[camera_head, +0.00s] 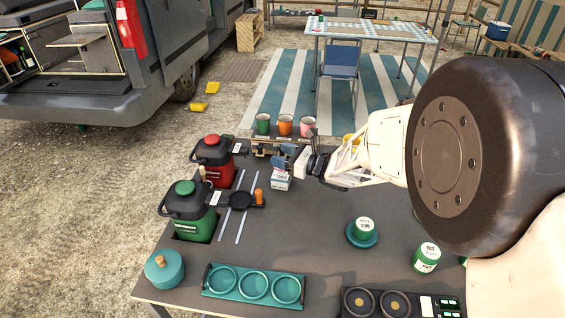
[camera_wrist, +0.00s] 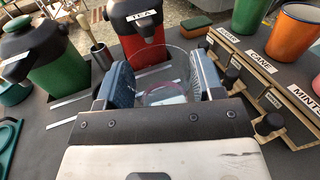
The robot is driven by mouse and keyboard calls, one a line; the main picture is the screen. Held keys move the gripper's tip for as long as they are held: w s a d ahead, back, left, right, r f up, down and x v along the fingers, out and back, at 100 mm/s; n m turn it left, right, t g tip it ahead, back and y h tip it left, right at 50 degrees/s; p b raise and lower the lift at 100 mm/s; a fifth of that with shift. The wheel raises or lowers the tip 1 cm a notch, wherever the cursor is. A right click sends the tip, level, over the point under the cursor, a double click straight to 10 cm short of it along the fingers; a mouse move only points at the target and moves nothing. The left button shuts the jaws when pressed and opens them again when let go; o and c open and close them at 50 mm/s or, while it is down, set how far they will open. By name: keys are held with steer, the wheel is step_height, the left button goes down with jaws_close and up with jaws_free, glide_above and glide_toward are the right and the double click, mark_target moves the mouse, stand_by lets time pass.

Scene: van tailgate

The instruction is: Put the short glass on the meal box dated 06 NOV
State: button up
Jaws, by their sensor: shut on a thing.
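My gripper (camera_head: 290,158) is shut on a clear short glass (camera_wrist: 166,62), whose rim shows between the two blue-grey fingers (camera_wrist: 163,88) in the wrist view. In the head view the glass is hard to make out. A small white box with blue print (camera_head: 281,182) is close below the gripper; I cannot tell whether they touch. A green-and-white container (camera_head: 364,228) stands on a teal dish, and a similar one (camera_head: 427,257) stands to its right. Both have labels on top, too small to read surely. I cannot make out which thing carries 06 NOV.
A red dispenser (camera_head: 214,164) and a green dispenser (camera_head: 190,212) stand at the left. A teal tray (camera_head: 253,299) lies in front. The middle of the dark table (camera_head: 300,235) is clear.

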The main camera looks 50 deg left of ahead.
steer(key=shift+a, duration=0.1)
steer(key=shift+w+a, duration=0.1)
steer(key=shift+a, duration=0.05)
steer(key=shift+w+a+f, duration=0.1)
steer(key=shift+f, duration=1.7)
steer(key=shift+f, duration=0.15)
steer(key=o, duration=0.9)
steer(key=shift+o, duration=0.2)
steer(key=shift+r, duration=0.2)
steer(key=v, duration=1.2)
